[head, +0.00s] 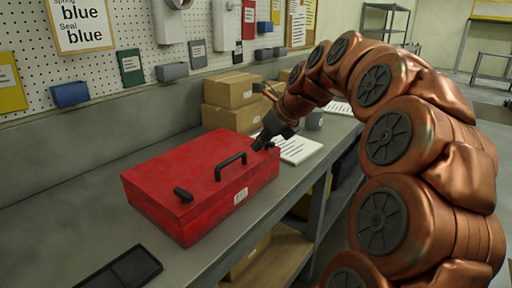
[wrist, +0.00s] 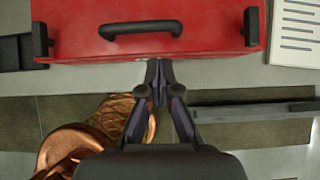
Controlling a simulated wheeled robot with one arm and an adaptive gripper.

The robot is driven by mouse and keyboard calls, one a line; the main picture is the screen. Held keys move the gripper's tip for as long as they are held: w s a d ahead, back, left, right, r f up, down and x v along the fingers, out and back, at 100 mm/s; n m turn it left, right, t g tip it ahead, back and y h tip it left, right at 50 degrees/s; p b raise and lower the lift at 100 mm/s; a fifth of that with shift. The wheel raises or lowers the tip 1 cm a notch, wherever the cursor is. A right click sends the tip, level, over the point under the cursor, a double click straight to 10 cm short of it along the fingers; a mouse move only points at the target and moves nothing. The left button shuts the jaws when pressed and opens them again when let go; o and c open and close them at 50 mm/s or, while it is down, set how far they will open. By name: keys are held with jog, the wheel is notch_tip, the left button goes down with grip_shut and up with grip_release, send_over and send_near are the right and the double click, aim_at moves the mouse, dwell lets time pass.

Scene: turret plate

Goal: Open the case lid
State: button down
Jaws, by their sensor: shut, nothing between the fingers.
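A red case (head: 195,187) with its lid down sits on the grey bench. It has a black handle (head: 230,165) along its front edge and a black latch near each end of that edge; the near one (head: 183,194) shows clearly. In the wrist view the case (wrist: 210,40) fills the top, with the handle (wrist: 140,28) at its middle, the left latch (wrist: 40,40) and the right latch (wrist: 251,27).
The grey bench (head: 85,222) carries a black tray (head: 120,270) in front of the case. Cardboard boxes (head: 233,90) and a paper sheet (head: 297,149) lie beyond it. A pegboard wall with small bins (head: 70,94) stands behind. The bench's front edge is open.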

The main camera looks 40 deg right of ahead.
aim_at(238, 167)
jog(key=p+x, duration=0.1)
jog(key=x, duration=0.7)
jog(key=shift+a+f, duration=0.1)
